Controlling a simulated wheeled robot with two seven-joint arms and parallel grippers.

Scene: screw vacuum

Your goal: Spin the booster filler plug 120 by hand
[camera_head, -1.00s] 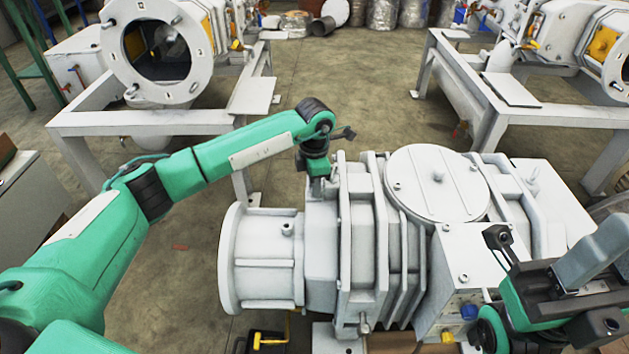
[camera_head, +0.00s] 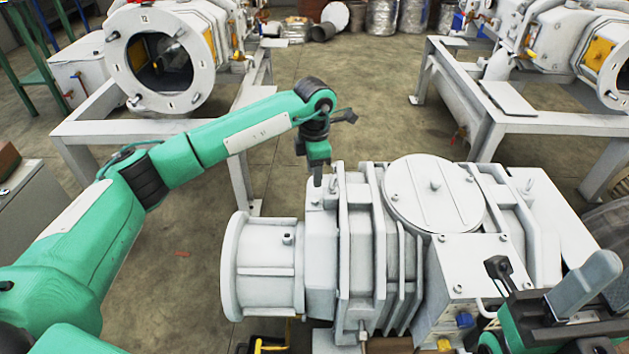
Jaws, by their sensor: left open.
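The white booster machine (camera_head: 412,262) lies across the middle and lower right, with a round cover on top. My left gripper (camera_head: 317,181) points down just above the top of its left end section. Its fingers are small here, with a narrow opening. A small plug-like stub (camera_head: 331,186) stands beside the fingertips; it is partly hidden, and I cannot tell whether they touch it or whether it is the filler plug. My right arm is at the lower right over the machine's near end; the state of its gripper cannot be made out.
Two similar white machines on frames stand behind, at the back left (camera_head: 160,62) and back right (camera_head: 545,45). Concrete floor (camera_head: 345,100) lies open between them. A grey cabinet (camera_head: 30,215) is at the left edge. Yellow and blue fittings sit low at the front.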

